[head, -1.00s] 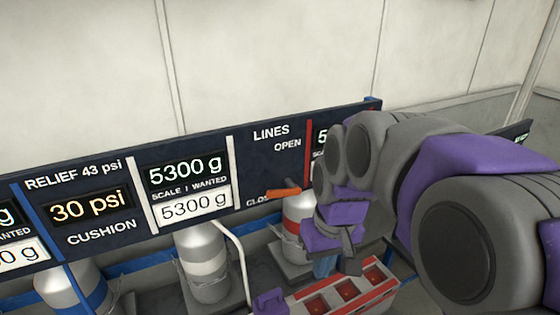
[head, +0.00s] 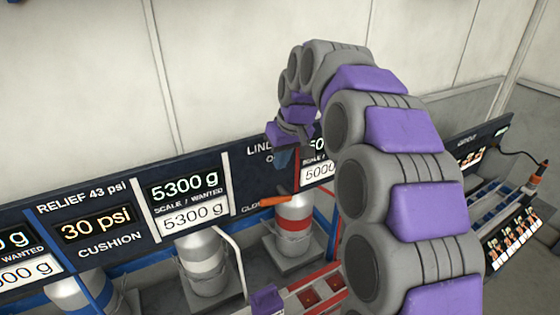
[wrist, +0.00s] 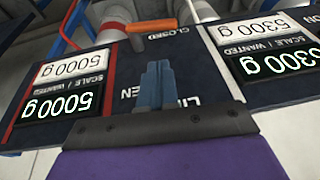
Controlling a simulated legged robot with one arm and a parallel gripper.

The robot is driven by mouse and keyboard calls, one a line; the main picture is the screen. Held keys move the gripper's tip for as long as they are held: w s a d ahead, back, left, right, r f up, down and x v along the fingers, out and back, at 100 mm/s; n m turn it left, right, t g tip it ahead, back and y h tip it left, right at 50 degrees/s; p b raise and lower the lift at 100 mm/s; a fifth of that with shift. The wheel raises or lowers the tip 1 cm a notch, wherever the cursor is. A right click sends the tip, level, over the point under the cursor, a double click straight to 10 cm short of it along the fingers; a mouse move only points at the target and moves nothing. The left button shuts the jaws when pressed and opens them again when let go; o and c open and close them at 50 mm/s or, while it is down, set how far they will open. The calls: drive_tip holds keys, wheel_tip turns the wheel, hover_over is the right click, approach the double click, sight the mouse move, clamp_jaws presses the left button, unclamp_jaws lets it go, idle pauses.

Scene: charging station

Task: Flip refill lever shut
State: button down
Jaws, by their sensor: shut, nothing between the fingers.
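The orange refill lever (head: 275,201) lies roughly level at the bottom of the dark LINES panel (head: 247,180), beside the CLOSED label. It also shows at the top of the wrist view (wrist: 152,25), where the picture is upside down and the CLOSED label (wrist: 168,35) sits just by it. My gripper (head: 284,158) is above the lever and apart from it, in front of the OPEN end of the panel. In the wrist view its blue fingers (wrist: 157,78) are together and empty, pointing toward the lever. They hide part of the LINES lettering.
A cylinder with a red band (head: 294,228) stands below the lever, and a white-banded one (head: 203,262) to its left. A white curved pipe (head: 236,255) runs between them. A red-socketed tray (head: 312,292) lies in front. Scale displays flank the panel.

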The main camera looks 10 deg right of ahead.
drive_tip(key=p, duration=0.1)
approach(268, 199)
drive_tip(key=w+d+x, duration=0.1)
drive_tip(key=x, duration=0.4)
drive_tip(key=shift+s+a+f, duration=0.1)
drive_tip(key=shift+a+f, duration=0.3)
drive_tip(key=shift+f, duration=0.35)
drive_tip(key=shift+s+a+f+t+h+b, duration=0.25)
drive_tip(key=shift+a+f+t+h+b, duration=0.45)
drive_tip(key=shift+h, duration=0.5)
drive_tip(key=shift+d, duration=0.15)
